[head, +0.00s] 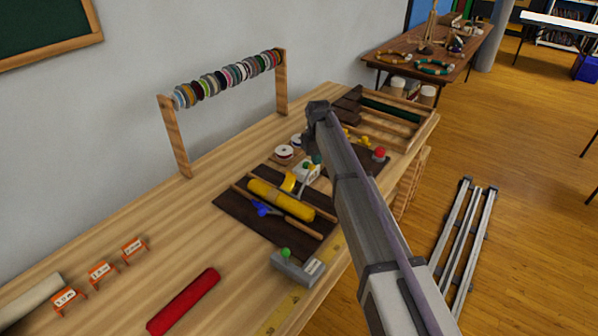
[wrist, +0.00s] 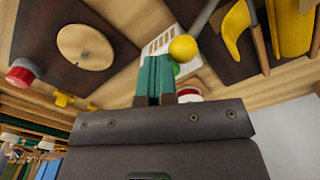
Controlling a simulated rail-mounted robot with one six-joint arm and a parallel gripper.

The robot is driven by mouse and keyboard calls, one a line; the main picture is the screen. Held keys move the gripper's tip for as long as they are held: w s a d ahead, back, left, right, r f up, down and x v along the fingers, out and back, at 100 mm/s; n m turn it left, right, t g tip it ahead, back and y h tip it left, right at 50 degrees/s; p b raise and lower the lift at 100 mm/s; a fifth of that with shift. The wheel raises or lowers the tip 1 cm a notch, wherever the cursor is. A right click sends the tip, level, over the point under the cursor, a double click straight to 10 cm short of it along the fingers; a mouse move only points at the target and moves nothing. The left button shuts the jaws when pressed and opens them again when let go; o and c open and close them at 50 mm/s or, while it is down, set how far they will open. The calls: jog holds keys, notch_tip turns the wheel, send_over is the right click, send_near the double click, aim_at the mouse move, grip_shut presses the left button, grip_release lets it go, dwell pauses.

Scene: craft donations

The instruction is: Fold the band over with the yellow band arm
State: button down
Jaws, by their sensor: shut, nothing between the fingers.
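A grey lever rod with a yellow ball knob (wrist: 182,48), apparently the yellow band arm, shows just beyond my fingertips in the wrist view. A curved yellow strip (head: 289,182), apparently the band, stands beside a yellow roll (head: 280,199) on a dark board; it also shows in the wrist view (wrist: 237,32). My gripper (wrist: 155,76) is shut and empty, with its green-padded fingers together. Its tips appear close to the knob, but I cannot tell whether they touch. In the head view my gripper (head: 316,158) is small and partly hidden by my arm.
A white slotted box (wrist: 160,42) is behind the fingers. A blue-handled piece (head: 263,209) and wooden rails flank the roll. A grey block with a green knob (head: 298,268) is at the front edge. A red roll (head: 183,302) lies left; the bench between is clear.

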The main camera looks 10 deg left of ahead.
send_over(304, 183)
jog(key=w, duration=0.1)
jog(key=shift+f, duration=0.2)
jog(key=shift+s+r, duration=0.2)
jog(key=shift+s, duration=0.35)
jog(key=shift+s+a, duration=0.3)
jog(key=shift+s, duration=0.1)
jog(key=s, duration=0.1)
jog(key=s+a, duration=0.1)
jog(key=s, duration=0.1)
jog(key=shift+s+a, duration=0.1)
jog(key=shift+a, duration=0.25)
